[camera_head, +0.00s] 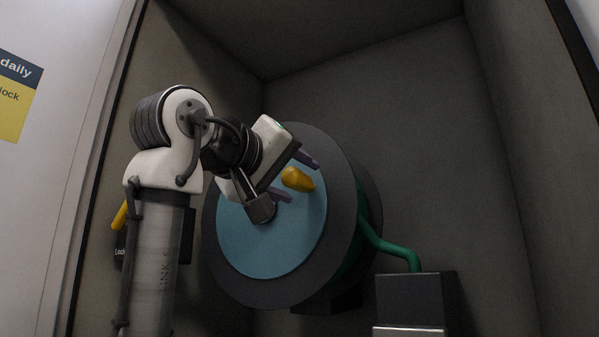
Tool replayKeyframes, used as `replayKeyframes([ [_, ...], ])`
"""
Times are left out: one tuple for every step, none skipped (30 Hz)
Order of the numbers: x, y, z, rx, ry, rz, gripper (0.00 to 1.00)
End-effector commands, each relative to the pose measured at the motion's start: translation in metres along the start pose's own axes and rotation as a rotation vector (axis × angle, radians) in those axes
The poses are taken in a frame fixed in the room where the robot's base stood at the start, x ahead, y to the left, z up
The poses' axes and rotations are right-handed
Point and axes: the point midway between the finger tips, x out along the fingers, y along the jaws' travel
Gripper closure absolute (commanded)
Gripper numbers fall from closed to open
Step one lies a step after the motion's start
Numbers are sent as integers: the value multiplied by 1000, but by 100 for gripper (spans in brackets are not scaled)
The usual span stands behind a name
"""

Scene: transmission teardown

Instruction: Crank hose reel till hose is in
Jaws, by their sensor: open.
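The hose reel (270,255) has a blue face disc inside dark grey flanges and stands in a grey alcove. A green hose (388,249) leaves the reel on the right and bends down behind a dark box. A yellow-orange crank knob (298,180) sticks out from the upper right of the blue face. A dark metal crank hub (262,209) shows near the middle of the face. My gripper (297,178) is open, with one purple-grey finger above the knob and one below it. I cannot tell whether the fingers touch the knob.
A dark box (415,298) with a light lower front stands at the lower right, beside the reel. The alcove walls close in at left, back and right. A yellow and dark blue sign (15,95) is on the white panel at left. The space above the reel is clear.

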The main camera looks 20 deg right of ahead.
Motion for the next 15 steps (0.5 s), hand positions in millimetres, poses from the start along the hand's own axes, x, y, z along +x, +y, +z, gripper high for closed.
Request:
replayKeyframes([
  [8, 0, -1, -1, -2, -1, 48],
  [11, 0, -1, -1, -2, -1, 48],
  [14, 0, -1, -1, -1, 0, 48],
  [16, 0, -1, -1, -1, 0, 48],
  [18, 0, -1, -1, -1, 0, 48],
  [19, 0, 0, 0, 0, -1, 48],
  [20, 0, 0, 0, 0, -1, 48],
  [21, 0, 0, 0, 0, -1, 48],
  [22, 0, 0, 0, 0, -1, 48],
  [22, 0, 0, 0, 0, -1, 48],
  [22, 0, 0, 0, 0, -1, 48],
  [22, 0, 0, 0, 0, -1, 48],
  [22, 0, 0, 0, 0, -1, 48],
  [22, 0, 0, 0, 0, -1, 48],
  [22, 0, 0, 0, 0, -1, 48],
])
